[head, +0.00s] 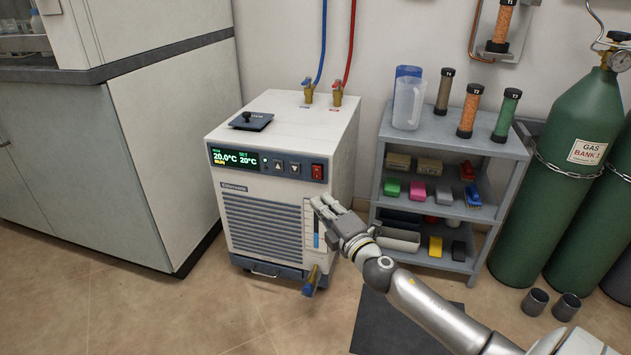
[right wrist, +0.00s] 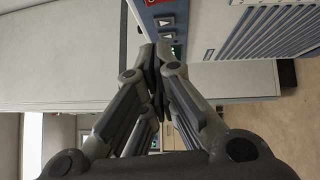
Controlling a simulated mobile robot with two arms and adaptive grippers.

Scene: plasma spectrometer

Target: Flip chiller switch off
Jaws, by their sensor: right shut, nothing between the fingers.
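The chiller (head: 258,215) is a white box with a blue-grey grille, standing on the floor left of centre in the head view. Its dark front panel has a lit display (head: 234,158) showing 20.0°C, SET 20°C and RUN, two arrow buttons, and a red switch (head: 317,171) at the right end. My right gripper (head: 320,201) is shut and empty, in front of the chiller and below the switch in the picture. In the right wrist view the shut fingertips (right wrist: 156,52) overlap the panel; the red switch (right wrist: 152,2) is cut by the top edge. My left gripper is not in view.
A grey shelf (head: 455,143) with tubes and small coloured boxes stands right of the chiller. Green gas cylinders (head: 565,165) stand at the far right. A white cabinet (head: 165,140) is at the left. Blue and red hoses run to taps on the chiller top.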

